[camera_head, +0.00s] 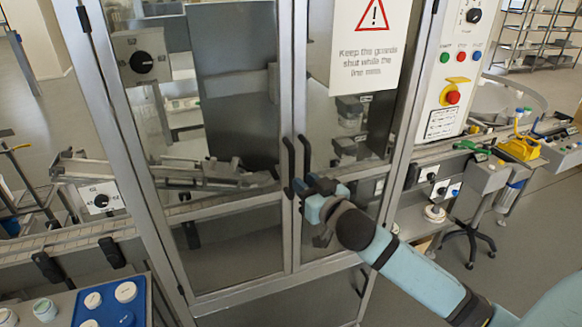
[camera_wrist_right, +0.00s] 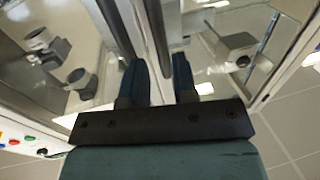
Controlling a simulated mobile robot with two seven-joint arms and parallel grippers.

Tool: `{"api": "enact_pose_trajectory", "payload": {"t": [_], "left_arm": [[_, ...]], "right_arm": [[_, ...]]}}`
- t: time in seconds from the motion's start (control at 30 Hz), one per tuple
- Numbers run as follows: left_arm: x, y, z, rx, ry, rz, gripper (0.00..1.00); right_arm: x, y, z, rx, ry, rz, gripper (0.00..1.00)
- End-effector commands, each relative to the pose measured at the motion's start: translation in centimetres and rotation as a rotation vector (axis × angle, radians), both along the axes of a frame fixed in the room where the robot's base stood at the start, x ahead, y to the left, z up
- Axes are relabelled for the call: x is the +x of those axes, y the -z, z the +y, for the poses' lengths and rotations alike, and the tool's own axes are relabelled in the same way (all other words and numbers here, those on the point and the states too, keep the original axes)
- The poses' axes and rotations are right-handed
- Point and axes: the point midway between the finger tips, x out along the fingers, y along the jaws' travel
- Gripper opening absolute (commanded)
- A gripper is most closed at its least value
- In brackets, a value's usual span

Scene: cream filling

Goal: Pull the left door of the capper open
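The capper's left door (camera_head: 215,150) is a tall glass panel in a grey metal frame, and it looks closed against the right door (camera_head: 352,130). Its black upright handle (camera_head: 289,165) is at the inner edge, close beside the right door's handle (camera_head: 305,156). My right gripper (camera_head: 302,188) is at the lower part of the handles. Whether the fingers press on the bar is unclear. My left gripper is out of view.
A warning sign (camera_head: 370,45) hangs on the right door. A control panel (camera_head: 457,65) with buttons stands to the right.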

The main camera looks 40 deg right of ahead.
Motion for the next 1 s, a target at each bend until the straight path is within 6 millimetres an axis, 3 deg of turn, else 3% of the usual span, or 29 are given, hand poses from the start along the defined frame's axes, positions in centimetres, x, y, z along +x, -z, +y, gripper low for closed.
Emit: {"api": "enact_pose_trajectory", "payload": {"t": [0.1,0.3,0.73,0.83,0.87,1.0], "left_arm": [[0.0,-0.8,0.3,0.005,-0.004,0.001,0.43],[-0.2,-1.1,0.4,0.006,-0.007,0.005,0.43],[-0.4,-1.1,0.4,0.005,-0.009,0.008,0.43],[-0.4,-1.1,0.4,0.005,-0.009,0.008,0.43],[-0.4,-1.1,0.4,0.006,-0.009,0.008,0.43],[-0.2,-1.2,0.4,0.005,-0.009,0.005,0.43]], "right_arm": [[2.5,-0.4,-0.1,-0.002,0.000,-0.002,0.26],[5.1,-0.2,-0.2,-0.001,0.000,-0.001,0.26],[6.0,0.0,-0.2,0.000,-0.001,0.000,0.26],[6.0,0.0,-0.2,0.000,-0.001,0.000,0.03],[6.0,0.0,-0.2,0.000,-0.001,0.000,0.00],[6.0,0.0,-0.2,0.000,0.000,0.000,0.00]]}}
